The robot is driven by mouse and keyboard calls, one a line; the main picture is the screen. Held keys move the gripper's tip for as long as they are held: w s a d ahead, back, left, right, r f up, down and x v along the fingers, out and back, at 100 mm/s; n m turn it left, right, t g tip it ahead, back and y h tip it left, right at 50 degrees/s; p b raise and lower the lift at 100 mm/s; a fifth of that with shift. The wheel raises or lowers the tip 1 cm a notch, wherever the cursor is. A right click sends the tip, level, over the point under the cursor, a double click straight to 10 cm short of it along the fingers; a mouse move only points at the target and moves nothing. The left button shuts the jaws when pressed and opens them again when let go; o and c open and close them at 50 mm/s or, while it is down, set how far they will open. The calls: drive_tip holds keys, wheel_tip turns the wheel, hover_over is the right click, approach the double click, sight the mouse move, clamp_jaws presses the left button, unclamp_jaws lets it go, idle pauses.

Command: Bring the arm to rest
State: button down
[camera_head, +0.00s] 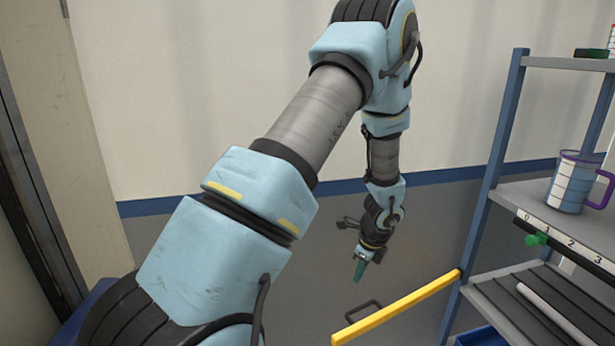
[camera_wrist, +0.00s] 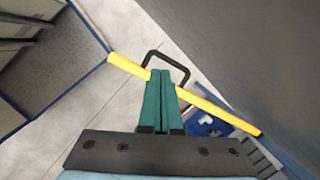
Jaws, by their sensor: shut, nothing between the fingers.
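My arm rises from the lower left of the head view, bends near the top and hangs down in front of the wall. My gripper (camera_head: 359,269) points down over the floor, left of the shelf rack and apart from it. Its green fingers show close up in the wrist view (camera_wrist: 163,76). They are together with nothing between them.
A shelf rack (camera_head: 497,150) stands at the right, with a striped mug (camera_head: 573,183) and a grey pipe (camera_head: 555,315) on its shelves. A yellow bar (camera_head: 400,307) with a black handle (camera_wrist: 168,62) juts out below my gripper. A blue bin (camera_wrist: 208,125) shows low by the rack.

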drive_tip(key=s+a+r+n, duration=0.5)
drive_tip(key=a+r+n, duration=0.5)
drive_tip(key=a+n, duration=0.1)
drive_tip(key=s+a+r+n+h, duration=0.1)
drive_tip(key=s+a+r+n, duration=0.5)
drive_tip(key=a+r+n, duration=0.4)
drive_tip(key=a+n, duration=0.1)
drive_tip(key=n, duration=0.2)
drive_tip(key=shift+s+a+n+g+h, duration=0.25)
drive_tip(key=shift+s+n+g+h, duration=0.05)
drive_tip(key=shift+n, duration=0.1)
